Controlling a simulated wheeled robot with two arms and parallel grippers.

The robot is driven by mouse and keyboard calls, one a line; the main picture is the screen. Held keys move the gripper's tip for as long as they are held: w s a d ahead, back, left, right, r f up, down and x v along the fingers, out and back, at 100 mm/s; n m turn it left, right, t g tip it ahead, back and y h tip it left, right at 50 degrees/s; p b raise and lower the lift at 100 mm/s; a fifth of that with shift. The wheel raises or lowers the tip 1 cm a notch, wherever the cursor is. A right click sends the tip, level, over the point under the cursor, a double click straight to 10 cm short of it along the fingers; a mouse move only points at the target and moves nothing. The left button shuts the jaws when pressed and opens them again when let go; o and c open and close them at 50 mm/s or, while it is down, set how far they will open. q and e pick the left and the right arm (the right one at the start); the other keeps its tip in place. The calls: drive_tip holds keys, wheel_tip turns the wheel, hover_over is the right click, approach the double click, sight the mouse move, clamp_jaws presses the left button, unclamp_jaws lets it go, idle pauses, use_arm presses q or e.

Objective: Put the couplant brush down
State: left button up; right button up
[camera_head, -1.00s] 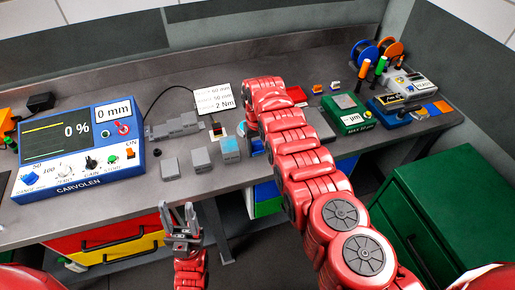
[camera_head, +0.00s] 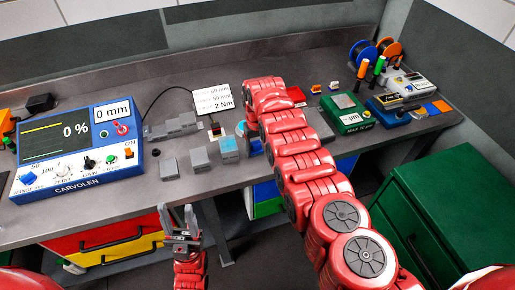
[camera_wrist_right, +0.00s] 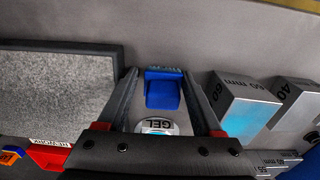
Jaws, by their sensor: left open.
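In the right wrist view, a blue piece (camera_wrist_right: 163,93) lies between the two fingers of my right gripper (camera_wrist_right: 161,76), with a narrow gap on each side. The fingers look apart. I cannot tell whether this piece is the couplant brush or its rest; no bristles show. A round pot marked GEL (camera_wrist_right: 157,127) is beside the blue piece, partly hidden by the gripper's body. In the head view, my right arm hides its gripper, and a bit of blue (camera_head: 256,146) shows beside it. My left gripper (camera_head: 179,212) is open and empty in front of the bench edge.
Several grey blocks stand left of my right gripper, one with a cyan face (camera_head: 228,149). A grey plate (camera_wrist_right: 60,90) is on the gripper's other side. The blue CARVOLEN instrument (camera_head: 78,150) is at the bench's left, a green gauge box (camera_head: 346,113) at the right.

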sight(255, 151)
drive_tip(key=shift+s+a+f+g, duration=0.2)
drive_tip(key=shift+s+f+g, duration=0.1)
drive_tip(key=shift+s+f, duration=0.65)
drive_tip(key=shift+w+r+p, duration=0.15)
drive_tip(key=shift+r+p, duration=0.5)
drive_tip(key=shift+p, duration=0.2)
drive_tip(key=shift+w+a+r, duration=0.1)
drive_tip(key=shift+w+r, duration=0.05)
drive_tip(key=shift+r, duration=0.1)
drive_tip(key=r, duration=0.3)
drive_tip(key=shift+w+a, duration=0.1)
drive_tip(key=shift+w, duration=0.25)
drive_tip(key=r, duration=0.2)
drive_tip(key=r+b, duration=0.1)
drive_tip(key=r, duration=0.2)
drive_tip(key=r+b, duration=0.1)
drive_tip(key=r, duration=0.2)
drive_tip(key=shift+w+r, duration=0.15)
drive_tip(key=shift+w, duration=0.1)
drive_tip(key=shift+r, duration=0.55)
